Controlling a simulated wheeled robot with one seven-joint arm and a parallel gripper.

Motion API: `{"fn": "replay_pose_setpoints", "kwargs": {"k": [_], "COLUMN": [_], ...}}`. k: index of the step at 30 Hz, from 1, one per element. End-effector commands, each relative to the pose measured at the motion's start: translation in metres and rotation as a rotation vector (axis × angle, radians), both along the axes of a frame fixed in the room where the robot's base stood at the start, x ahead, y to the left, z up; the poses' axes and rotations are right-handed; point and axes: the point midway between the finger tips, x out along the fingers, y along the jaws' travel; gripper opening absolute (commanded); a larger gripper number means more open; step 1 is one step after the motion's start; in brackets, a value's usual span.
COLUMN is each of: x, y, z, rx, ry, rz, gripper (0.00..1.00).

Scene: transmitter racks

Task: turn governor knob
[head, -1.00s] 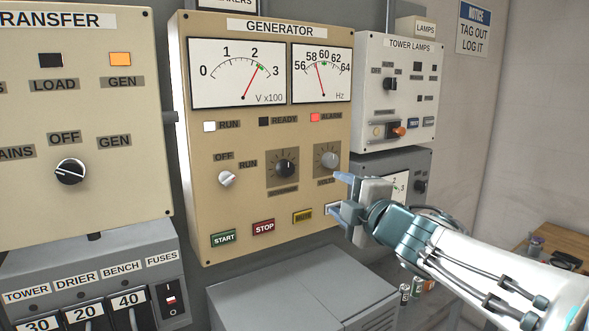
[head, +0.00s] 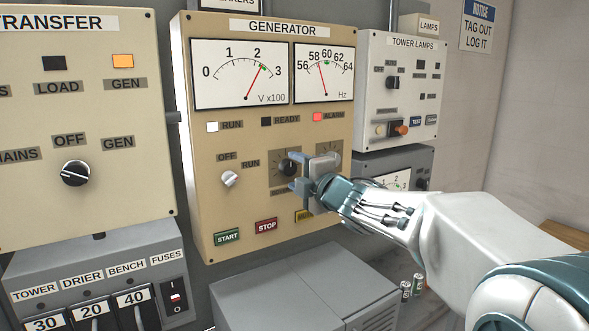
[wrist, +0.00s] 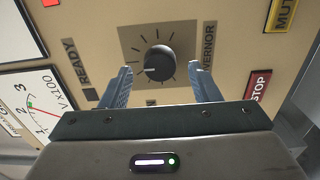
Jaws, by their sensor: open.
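The governor knob (wrist: 158,64) is a round black knob on a dark square dial plate, with its label partly readable as "VERNOR" in the wrist view. In the head view the knob (head: 289,167) shows just above my gripper, on the beige generator panel (head: 205,190). My gripper (wrist: 160,88) is open, its two blue fingers spread on either side of the knob's line and pointing at the panel. The fingertips look short of the knob, and nothing is between them. In the head view my gripper (head: 297,176) covers the label under the knob and most of the volts knob.
A voltage meter (head: 243,75) and a Hz meter (head: 323,75), reading just under 60, sit above. The red alarm lamp (head: 318,117) is lit. START (head: 227,236) and STOP (head: 266,226) buttons lie below. A grey cabinet (head: 290,285) stands under the panel.

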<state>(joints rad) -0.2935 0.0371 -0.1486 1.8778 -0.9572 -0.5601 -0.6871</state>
Motion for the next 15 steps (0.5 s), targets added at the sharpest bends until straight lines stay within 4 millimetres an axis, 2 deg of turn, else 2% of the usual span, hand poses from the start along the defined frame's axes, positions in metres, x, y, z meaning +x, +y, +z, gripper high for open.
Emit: {"fn": "replay_pose_setpoints", "kwargs": {"k": [6,15], "x": [0.0123,0.0133], "y": [0.0083,0.009], "z": [-0.0001,-0.0001], "rx": [-0.001,-0.001], "ry": [0.0,-0.001], "rz": [0.0,0.0], "gripper": [0.56,0.56]}}
